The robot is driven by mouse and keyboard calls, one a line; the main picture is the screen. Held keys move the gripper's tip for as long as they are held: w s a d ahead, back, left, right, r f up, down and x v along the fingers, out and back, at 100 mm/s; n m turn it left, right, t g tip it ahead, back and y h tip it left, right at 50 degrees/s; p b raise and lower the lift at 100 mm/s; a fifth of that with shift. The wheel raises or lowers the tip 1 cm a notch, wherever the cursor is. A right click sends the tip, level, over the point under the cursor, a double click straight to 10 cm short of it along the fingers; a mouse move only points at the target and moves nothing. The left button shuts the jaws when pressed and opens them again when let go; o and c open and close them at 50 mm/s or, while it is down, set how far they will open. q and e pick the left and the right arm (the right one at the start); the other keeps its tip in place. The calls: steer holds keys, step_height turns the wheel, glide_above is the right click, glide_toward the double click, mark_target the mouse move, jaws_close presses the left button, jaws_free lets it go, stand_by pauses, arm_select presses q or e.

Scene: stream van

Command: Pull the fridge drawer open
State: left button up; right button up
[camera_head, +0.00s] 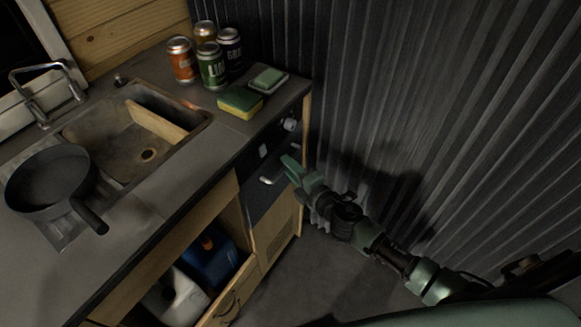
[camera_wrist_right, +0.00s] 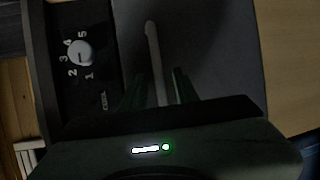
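The fridge drawer (camera_head: 258,198) has a dark front under the right end of the counter, and it looks closed. Its pale bar handle (camera_head: 272,175) shows just left of my right gripper (camera_head: 290,167). In the right wrist view the drawer front (camera_wrist_right: 220,50) is a dark grey panel, and the handle (camera_wrist_right: 153,45) runs upright in the picture. The green fingers of my right gripper (camera_wrist_right: 158,90) stand apart, one on each side of the handle's lower part. Whether they touch it I cannot tell. My left gripper is out of view.
A control panel with a numbered knob (camera_wrist_right: 80,53) is beside the drawer front. Above are a counter with a sink (camera_head: 130,135), a pan (camera_head: 50,180), several cans (camera_head: 211,65) and a sponge (camera_head: 240,101). A corrugated wall (camera_head: 430,100) stands close on the right.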

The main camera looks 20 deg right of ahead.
jaws_close()
stand_by(1.2)
